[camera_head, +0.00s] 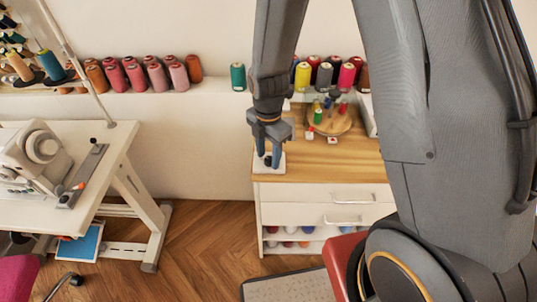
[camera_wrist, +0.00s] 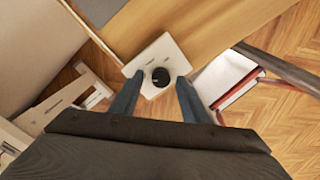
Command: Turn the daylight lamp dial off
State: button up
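The dial (camera_wrist: 161,77) is a round black knob on a white square plate (camera_wrist: 158,53). In the head view the plate (camera_head: 281,168) lies on the left front corner of the wooden cabinet top, and the dial is small and partly hidden by my gripper. My gripper (camera_head: 268,162) points down just above the plate. In the wrist view its two blue fingers (camera_wrist: 160,82) stand apart, one on each side of the dial, with a visible gap on both sides. The gripper holds nothing. A mark showing the dial's setting is too small to read.
The wooden cabinet top (camera_head: 355,158) bears a round wooden tray (camera_head: 340,124) with small spools behind the gripper. Thread cones line the wall shelf. A sewing machine (camera_head: 28,152) stands on a white table at left. Wooden floor (camera_head: 205,235) lies open between table and cabinet.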

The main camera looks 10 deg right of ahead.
aim_at(269, 159)
jog(key=shift+r+b, duration=0.85)
jog(key=shift+r, duration=3.05)
jog(key=s+d+r+m, duration=0.2)
jog(key=s+d+m, duration=0.2)
jog(key=m, duration=0.8)
jog(key=s+d+r+m+t, duration=0.1)
jog(key=s+d+r+m, duration=0.2)
jog(key=m, duration=0.9)
jog(key=shift+s+d+r+m+b, duration=0.2)
jog(key=shift+s+d+m+b, duration=0.15)
jog(key=shift+s+d, duration=0.85)
jog(key=shift+w+d, duration=0.2)
